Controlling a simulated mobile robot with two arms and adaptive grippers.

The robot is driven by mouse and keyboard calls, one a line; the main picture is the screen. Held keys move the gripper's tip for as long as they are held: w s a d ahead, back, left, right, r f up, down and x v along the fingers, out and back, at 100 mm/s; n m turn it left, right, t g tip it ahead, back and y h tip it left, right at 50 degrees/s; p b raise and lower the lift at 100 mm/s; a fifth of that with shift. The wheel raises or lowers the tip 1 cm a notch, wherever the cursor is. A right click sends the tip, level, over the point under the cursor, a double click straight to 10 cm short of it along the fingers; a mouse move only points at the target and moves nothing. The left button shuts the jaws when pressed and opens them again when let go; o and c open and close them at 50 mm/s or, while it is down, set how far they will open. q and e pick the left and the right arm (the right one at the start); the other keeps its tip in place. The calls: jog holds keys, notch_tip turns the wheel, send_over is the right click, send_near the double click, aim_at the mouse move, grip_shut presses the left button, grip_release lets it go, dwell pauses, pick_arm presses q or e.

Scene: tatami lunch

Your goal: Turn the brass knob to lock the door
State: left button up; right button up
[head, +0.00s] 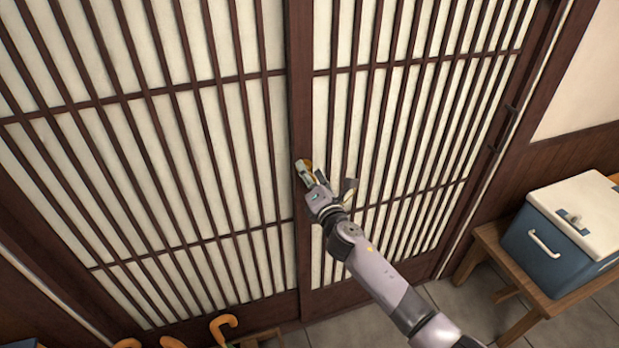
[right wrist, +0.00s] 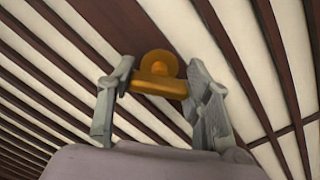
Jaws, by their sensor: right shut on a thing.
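The brass knob (right wrist: 158,78) sits on the dark centre stile of the slatted sliding door (head: 301,120). In the right wrist view it shows as a round disc with a wide bar across it. My right gripper (right wrist: 160,92) is shut on the bar, one finger at each end. In the head view my right gripper (head: 308,172) reaches the centre stile and hides most of the knob. My left gripper is not in view.
A blue cooler box with a white lid (head: 585,205) stands on a wooden bench (head: 492,238) at the right. Several orange curved handles (head: 222,324) show at the bottom left, below the door. Grey floor tiles (head: 462,300) are bare between door and bench.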

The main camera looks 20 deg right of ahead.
jog(key=m, duration=0.3)
jog(key=shift+f+m+b, duration=0.15)
jog(key=shift+m+b, duration=0.55)
jog(key=shift+m, duration=1.5)
jog(key=o, duration=1.2)
jog(key=shift+c, duration=0.2)
jog(key=s, duration=1.2)
jog(key=shift+d, duration=0.25)
